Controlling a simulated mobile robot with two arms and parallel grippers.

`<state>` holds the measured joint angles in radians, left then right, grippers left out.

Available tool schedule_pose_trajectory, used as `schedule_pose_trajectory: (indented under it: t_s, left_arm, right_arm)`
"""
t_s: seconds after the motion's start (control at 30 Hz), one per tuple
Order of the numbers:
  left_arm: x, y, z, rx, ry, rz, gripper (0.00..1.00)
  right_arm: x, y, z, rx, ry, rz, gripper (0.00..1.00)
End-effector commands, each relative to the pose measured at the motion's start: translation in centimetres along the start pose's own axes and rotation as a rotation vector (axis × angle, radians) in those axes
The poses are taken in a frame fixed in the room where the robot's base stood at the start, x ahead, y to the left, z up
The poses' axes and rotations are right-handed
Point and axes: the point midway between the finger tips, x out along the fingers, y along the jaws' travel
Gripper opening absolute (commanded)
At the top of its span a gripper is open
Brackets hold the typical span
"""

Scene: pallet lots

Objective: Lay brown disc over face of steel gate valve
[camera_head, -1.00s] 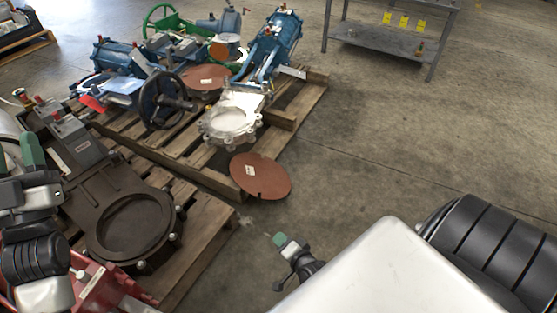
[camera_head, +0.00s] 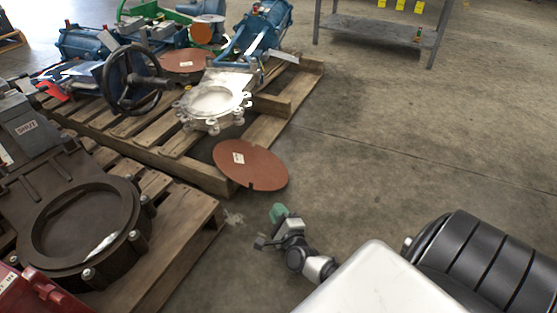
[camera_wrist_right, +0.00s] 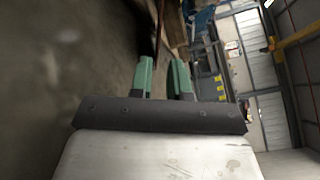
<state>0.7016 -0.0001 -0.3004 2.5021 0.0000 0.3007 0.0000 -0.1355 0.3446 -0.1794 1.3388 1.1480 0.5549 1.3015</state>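A brown disc (camera_head: 250,166) with a white label leans at the edge of the far pallet, low near the floor. The steel gate valve (camera_head: 213,103), silver with a round bolted face, lies on that pallet just behind the disc. Its face is bare. My right gripper (camera_head: 279,213) is below and right of the disc, apart from it. In the right wrist view its two green fingers (camera_wrist_right: 162,66) stand apart with nothing held; a thin brown edge shows beyond them, perhaps the disc. My left gripper is out of view.
A dark gate valve (camera_head: 140,215) lies on the near pallet (camera_head: 185,255). A second brown disc (camera_head: 183,60), a black handwheel (camera_head: 132,78) and blue valves crowd the far pallet (camera_head: 215,180). A grey metal table (camera_head: 375,32) stands behind. The floor at right is clear.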

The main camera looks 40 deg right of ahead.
Motion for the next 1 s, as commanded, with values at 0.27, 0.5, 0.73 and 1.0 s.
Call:
schedule_pose_trajectory:
  t_s: [0.27,0.5,0.73,1.0]
  left_arm:
    - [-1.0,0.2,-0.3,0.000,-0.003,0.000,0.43]
    - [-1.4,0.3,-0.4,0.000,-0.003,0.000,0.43]
    - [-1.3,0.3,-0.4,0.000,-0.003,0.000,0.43]
    - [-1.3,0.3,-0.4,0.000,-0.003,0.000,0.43]
  right_arm:
    - [2.8,0.1,-0.1,-0.003,-0.001,-0.001,0.17]
    - [5.2,0.0,0.0,-0.004,0.000,0.000,0.17]
    - [7.1,0.0,0.0,-0.004,0.000,0.000,0.17]
    - [8.1,0.0,0.0,-0.004,-0.001,0.001,0.17]
